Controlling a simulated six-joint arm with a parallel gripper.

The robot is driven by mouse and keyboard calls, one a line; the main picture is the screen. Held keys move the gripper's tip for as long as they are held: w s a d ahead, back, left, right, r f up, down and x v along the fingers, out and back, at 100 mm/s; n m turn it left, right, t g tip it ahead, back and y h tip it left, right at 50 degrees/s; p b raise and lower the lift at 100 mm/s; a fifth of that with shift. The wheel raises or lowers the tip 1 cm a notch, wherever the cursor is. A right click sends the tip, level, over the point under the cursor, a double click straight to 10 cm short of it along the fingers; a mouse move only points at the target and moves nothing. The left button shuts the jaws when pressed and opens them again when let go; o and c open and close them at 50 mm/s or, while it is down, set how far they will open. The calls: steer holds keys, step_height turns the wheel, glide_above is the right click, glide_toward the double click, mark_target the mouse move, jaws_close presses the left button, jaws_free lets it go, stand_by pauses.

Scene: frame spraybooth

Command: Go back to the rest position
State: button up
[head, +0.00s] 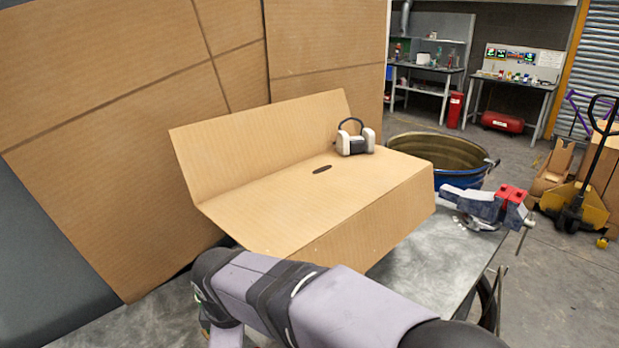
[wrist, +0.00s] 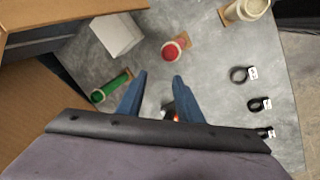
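My gripper (wrist: 160,76) shows in the wrist view as two blue fingers, set apart with clear space between their tips. Nothing is held between the tips. Grey tabletop shows below them. A small dark item with a reddish spot (wrist: 175,117) lies between the finger bases in the picture; I cannot tell what it is. In the head view my arm crosses the bottom foreground, and my gripper is out of sight there.
On the grey table (wrist: 210,95) are a green cylinder (wrist: 113,86), white box (wrist: 117,36), red round item (wrist: 172,50), cream container (wrist: 244,11) and tagged black rings (wrist: 240,74). A vise (head: 485,205) stands right.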

steer(key=s+d+f+m+g+h+b, duration=0.1)
steer(key=d+f+m, duration=0.15)
steer(key=d, duration=0.55)
steer(key=d+f+m+b, duration=0.1)
steer(key=d+f+m, duration=0.15)
steer(key=d, duration=0.55)
steer(key=s+d+f+m+g+b, duration=0.2)
steer(key=s+d+f+m+b, duration=0.1)
steer(key=s+d+f+m, duration=0.7)
steer(key=d+m, duration=0.3)
steer(key=shift+s+m, duration=0.25)
steer(key=shift+m, duration=0.15)
